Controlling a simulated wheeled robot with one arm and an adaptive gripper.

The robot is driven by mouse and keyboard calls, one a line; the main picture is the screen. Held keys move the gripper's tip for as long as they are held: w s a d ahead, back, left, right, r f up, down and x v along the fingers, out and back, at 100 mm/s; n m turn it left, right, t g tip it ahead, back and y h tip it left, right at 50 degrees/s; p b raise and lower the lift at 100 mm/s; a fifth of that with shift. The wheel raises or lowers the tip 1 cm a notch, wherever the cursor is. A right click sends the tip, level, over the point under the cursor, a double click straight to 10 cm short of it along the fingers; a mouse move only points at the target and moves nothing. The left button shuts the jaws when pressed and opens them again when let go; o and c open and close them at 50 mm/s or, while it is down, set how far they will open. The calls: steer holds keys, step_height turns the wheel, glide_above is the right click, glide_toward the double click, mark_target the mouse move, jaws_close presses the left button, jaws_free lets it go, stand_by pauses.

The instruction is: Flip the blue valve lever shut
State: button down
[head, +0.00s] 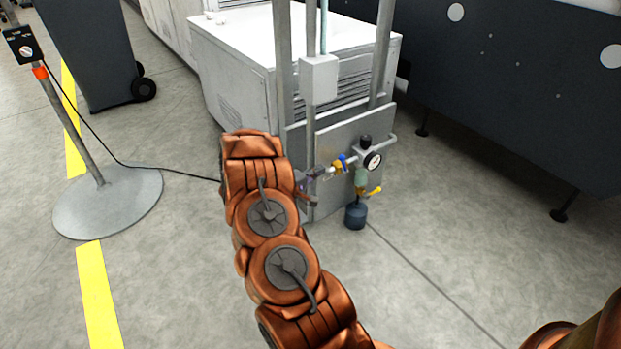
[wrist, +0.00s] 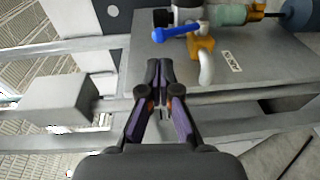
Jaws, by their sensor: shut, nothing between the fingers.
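The blue valve lever (head: 342,160) sits on a brass valve (head: 336,167) on the grey mounting plate in the head view. In the wrist view the blue lever (wrist: 176,32) lies almost level across the picture, reaching left from the brass valve body (wrist: 203,46). My gripper (wrist: 160,67) is shut and empty. Its fingertips show below the lever's free end in the wrist view, apart from it in the picture. In the head view my gripper (head: 314,176) is small and partly hidden by my wrist, just left of the valve.
A curved white pipe (wrist: 207,68) runs beside the fingers. Grey posts (head: 283,60) and a box (head: 319,80) stand above.

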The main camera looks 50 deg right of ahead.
mark_target(340, 157)
steer(key=s+d+b, duration=0.1)
steer(key=d+b, duration=0.1)
steer(key=d, duration=0.5)
steer(key=shift+d+f, duration=0.25)
steer(key=shift+d, duration=0.05)
steer(key=p, duration=0.3)
steer(key=shift+d+r, duration=0.15)
steer(key=shift+r, duration=0.25)
steer(key=shift+y+p, duration=0.3)
steer(key=shift+p, duration=0.25)
